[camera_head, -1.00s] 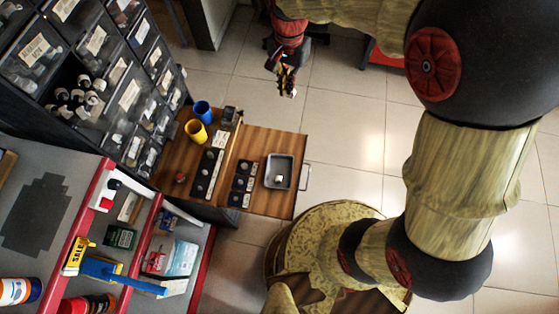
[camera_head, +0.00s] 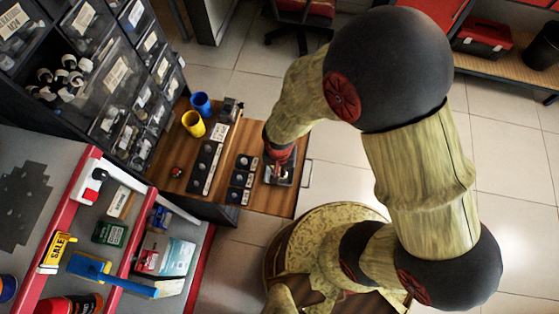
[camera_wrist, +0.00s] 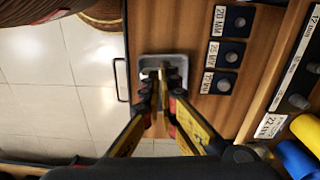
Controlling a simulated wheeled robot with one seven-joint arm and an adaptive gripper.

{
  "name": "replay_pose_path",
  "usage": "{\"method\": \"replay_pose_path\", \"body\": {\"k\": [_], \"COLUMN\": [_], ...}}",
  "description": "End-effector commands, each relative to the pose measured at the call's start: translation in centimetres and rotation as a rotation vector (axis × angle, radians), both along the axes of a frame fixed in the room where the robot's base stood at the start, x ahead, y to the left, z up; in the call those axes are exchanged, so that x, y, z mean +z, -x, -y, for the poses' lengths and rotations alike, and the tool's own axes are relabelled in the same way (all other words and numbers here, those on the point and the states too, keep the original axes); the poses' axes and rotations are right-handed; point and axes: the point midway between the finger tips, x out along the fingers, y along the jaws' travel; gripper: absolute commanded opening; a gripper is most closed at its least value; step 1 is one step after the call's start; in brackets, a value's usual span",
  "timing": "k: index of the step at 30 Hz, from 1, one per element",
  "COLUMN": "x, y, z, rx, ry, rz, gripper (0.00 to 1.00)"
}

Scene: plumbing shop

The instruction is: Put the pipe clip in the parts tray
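The parts tray (camera_head: 292,160) is a small grey metal tray on the wooden bench top. It also shows in the wrist view (camera_wrist: 184,62), with my fingertips over it. My gripper (camera_head: 279,172) points down over the tray in the head view, and my arm covers part of it. In the wrist view my gripper (camera_wrist: 161,84) has its fingertips close together. A small pale piece (camera_wrist: 150,73) shows beside the fingertips, within the tray's outline. I cannot tell whether it is the pipe clip or whether the fingers hold anything.
Black holders (camera_head: 241,180) with round fittings and size labels lie left of the tray, and a longer black strip (camera_head: 205,168) lies beyond them. A yellow cup (camera_head: 194,124) and a blue cup (camera_head: 201,104) stand at the bench's back. Drawer bins (camera_head: 118,80) rise at left.

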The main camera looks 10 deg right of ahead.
Motion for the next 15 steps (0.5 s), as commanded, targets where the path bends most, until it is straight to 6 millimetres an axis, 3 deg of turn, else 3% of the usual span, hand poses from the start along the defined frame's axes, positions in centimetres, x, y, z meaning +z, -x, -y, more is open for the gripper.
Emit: {"method": "replay_pose_path", "body": {"k": [7, 15], "x": [-3.0, -7.0], "y": [-5.7, -9.0], "z": [0.7, 1.0], "rx": [-0.005, -0.002], "ry": [0.000, 0.000], "rz": [0.000, -0.002], "gripper": [0.00, 0.00]}}
